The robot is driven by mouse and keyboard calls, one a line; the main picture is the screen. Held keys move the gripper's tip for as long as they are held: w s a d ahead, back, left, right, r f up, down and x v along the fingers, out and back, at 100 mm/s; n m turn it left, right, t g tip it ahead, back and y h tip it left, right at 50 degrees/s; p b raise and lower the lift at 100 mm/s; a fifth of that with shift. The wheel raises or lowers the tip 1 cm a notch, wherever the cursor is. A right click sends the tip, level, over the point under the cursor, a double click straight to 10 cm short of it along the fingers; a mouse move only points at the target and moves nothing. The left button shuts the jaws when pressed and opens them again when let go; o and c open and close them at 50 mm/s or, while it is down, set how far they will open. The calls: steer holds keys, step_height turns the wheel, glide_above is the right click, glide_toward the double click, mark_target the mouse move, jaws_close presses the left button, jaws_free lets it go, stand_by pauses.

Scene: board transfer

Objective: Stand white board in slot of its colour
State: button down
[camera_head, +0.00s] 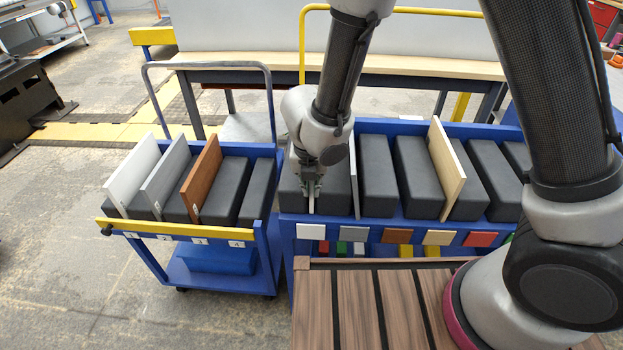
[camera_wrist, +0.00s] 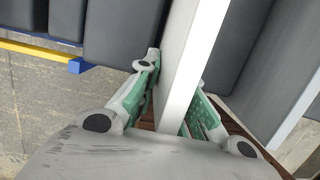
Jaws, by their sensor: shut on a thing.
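My gripper (camera_head: 312,187) is over the left end of the blue rack (camera_head: 430,227), shut on a white board (camera_wrist: 188,65). Its fingers (camera_wrist: 172,103) press both faces of this board in the wrist view. In the head view the gripper hides most of the board; a thin pale edge shows between the two leftmost dark blocks, above the white label (camera_head: 310,231). I cannot tell whether it rests on the slot floor. Another white board (camera_head: 132,175) stands in the left cart's slot 1.
The left cart (camera_head: 190,229) also holds a grey board (camera_head: 165,168) and a brown board (camera_head: 202,170). In the rack, a light grey board (camera_head: 354,172) stands just right of my gripper and a beige board (camera_head: 447,167) farther right. Dark blocks separate the slots.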

steer(key=shift+s+f, duration=0.2)
steer(key=shift+f, duration=0.05)
steer(key=c, duration=1.5)
jaws_free()
steer(key=shift+f, duration=0.1)
steer(key=shift+o, duration=0.2)
steer(key=v, duration=1.2)
steer(key=shift+w, duration=0.2)
